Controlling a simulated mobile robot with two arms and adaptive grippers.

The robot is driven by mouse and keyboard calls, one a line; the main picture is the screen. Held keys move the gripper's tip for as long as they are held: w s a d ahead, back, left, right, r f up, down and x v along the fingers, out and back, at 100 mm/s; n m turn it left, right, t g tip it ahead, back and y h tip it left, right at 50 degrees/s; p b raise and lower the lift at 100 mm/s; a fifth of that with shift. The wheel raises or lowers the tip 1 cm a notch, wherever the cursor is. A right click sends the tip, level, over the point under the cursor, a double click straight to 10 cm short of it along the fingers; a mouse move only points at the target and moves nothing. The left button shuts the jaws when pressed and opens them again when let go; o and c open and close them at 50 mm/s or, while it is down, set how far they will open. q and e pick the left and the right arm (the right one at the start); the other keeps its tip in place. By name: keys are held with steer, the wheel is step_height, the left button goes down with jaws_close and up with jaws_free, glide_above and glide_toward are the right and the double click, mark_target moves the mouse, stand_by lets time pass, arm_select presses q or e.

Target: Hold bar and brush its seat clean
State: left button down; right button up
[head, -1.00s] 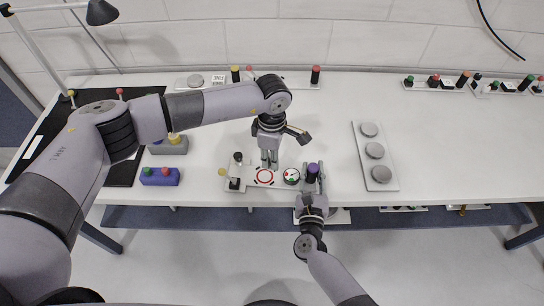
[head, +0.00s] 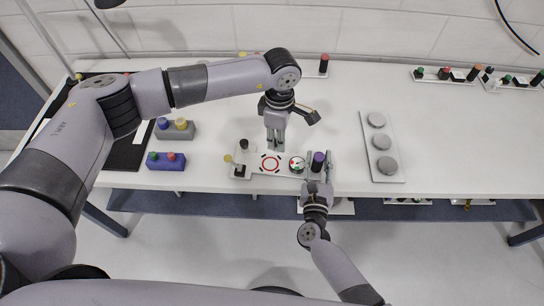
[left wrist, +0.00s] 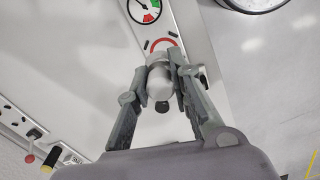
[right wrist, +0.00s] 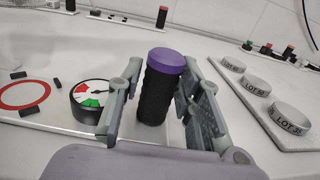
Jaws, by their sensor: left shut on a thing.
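A black bar with a purple top (head: 318,162) stands upright at the right end of a pale fixture plate (head: 240,171); it also shows in the right wrist view (right wrist: 157,90). My right gripper (head: 318,183) has its fingers on either side of the bar, with a narrow gap at the left finger. A red ring (head: 271,163) marks the plate's middle; in the right wrist view, several small dark bits lie in and around this ring (right wrist: 25,95). My left gripper (head: 275,147) hangs just behind the ring, shut on a pale cylindrical piece with a dark tip (left wrist: 159,80).
A round gauge (head: 297,164) sits between ring and bar. A black-knobbed post (head: 244,146) stands left of the ring. A plate with grey discs (head: 397,172) lies right; a blue block (head: 168,166) and a grey block (head: 187,134) lie left. The table's right side is mostly clear.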

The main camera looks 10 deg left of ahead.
steer(key=o, duration=0.3)
steer(key=s, duration=1.2)
steer(key=shift+f, duration=0.1)
